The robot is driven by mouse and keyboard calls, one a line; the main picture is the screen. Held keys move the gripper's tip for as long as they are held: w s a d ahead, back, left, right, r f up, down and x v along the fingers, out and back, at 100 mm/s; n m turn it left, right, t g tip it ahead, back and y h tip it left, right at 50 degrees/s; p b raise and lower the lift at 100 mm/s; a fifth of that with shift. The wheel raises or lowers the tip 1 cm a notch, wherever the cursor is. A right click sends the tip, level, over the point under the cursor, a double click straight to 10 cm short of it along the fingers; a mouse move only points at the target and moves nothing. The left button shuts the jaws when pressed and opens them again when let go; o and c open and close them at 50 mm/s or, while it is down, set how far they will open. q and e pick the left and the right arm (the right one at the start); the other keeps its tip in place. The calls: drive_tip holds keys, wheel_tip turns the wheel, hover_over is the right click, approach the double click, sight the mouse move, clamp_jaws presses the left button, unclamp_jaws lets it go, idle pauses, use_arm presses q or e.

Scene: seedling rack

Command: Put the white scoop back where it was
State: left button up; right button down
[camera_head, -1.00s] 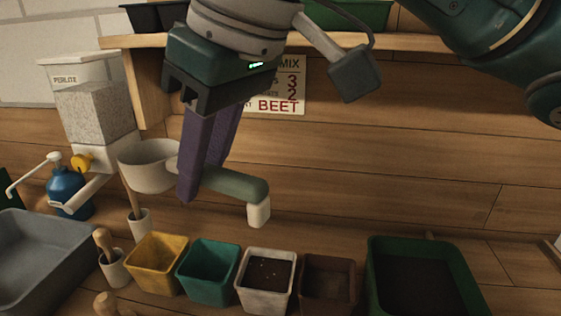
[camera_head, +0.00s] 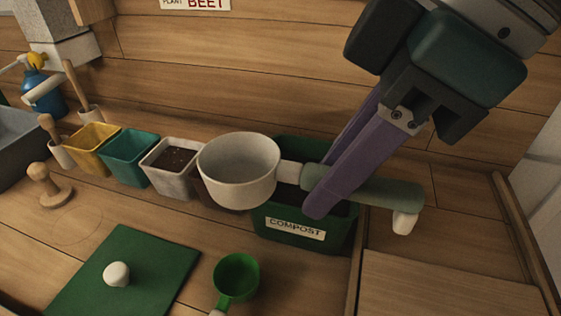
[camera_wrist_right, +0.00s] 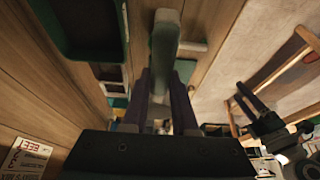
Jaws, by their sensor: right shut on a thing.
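The white scoop (camera_head: 238,172) has a round white cup and a grey-green handle with a white tip. My right gripper (camera_head: 319,196) is shut on the handle, which also shows between the fingers in the right wrist view (camera_wrist_right: 163,55). The cup's opening faces up and its visible inside looks empty. In the head view the scoop is in front of the green compost bin (camera_head: 303,247) and hides part of it and of the pot beside it. I cannot tell its height.
A green scoop (camera_head: 236,278) lies in front of the compost bin. A green mat (camera_head: 120,265) with a white knob (camera_head: 116,273) is at front left. White (camera_head: 170,185), teal (camera_head: 128,157) and yellow (camera_head: 92,149) pots stand in a row. Bare bench lies at the right.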

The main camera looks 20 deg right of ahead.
drive_tip(key=shift+f+b, duration=1.2)
drive_tip(key=shift+f, duration=6.7)
drive_tip(key=shift+f, duration=0.1)
drive_tip(key=shift+f, duration=0.35)
drive_tip(key=shift+f, duration=0.15)
drive_tip(key=c, duration=0.7)
unclamp_jaws()
